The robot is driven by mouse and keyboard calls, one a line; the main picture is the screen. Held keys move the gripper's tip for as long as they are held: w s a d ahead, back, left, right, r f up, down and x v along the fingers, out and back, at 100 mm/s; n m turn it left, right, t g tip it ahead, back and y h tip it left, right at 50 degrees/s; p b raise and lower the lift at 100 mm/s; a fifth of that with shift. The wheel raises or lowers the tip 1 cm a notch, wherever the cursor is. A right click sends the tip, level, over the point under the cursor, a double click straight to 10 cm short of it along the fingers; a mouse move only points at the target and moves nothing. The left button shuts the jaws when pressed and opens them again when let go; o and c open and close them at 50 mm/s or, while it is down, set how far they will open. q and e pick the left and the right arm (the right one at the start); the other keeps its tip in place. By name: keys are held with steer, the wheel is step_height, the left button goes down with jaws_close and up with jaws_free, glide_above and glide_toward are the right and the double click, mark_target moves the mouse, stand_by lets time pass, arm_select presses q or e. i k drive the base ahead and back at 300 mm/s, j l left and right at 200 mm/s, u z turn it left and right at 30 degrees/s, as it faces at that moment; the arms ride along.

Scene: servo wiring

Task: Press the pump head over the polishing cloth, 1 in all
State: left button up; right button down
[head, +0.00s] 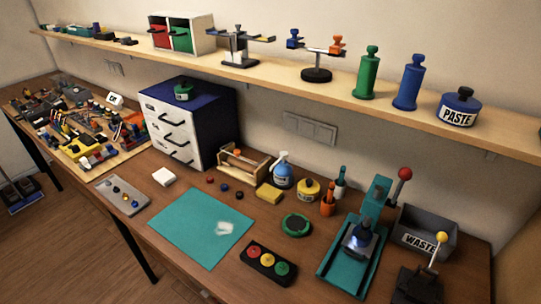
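A blue bottle (282,176) with a pale label stands upright at the back of the bench. Its light pump head (282,155) is on top. A small white square pad (164,176) lies behind and left of the teal mat. A pale, irregular patch (224,229) lies on the right part of the mat. I cannot tell which of these two is the polishing cloth. The bottle stands apart from both. Neither of my grippers is in view.
The teal mat (185,226) is mostly bare. A yellow block (268,193), a yellow pot (308,190) and a wooden tool caddy (243,178) stand near the bottle. A button box (268,263) is in front. A teal lever press (338,272) and a waste bin (424,241) are right.

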mark_target(284, 154)
steer(key=i+j+z, duration=0.1)
steer(key=j, duration=0.8)
steer(key=i+j+z, duration=0.1)
steer(key=j, duration=0.8)
steer(key=i+j+z, duration=0.15)
steer(key=j, duration=0.75)
steer(key=i+j+z, duration=0.1)
steer(key=j, duration=0.8)
steer(key=i, duration=0.05)
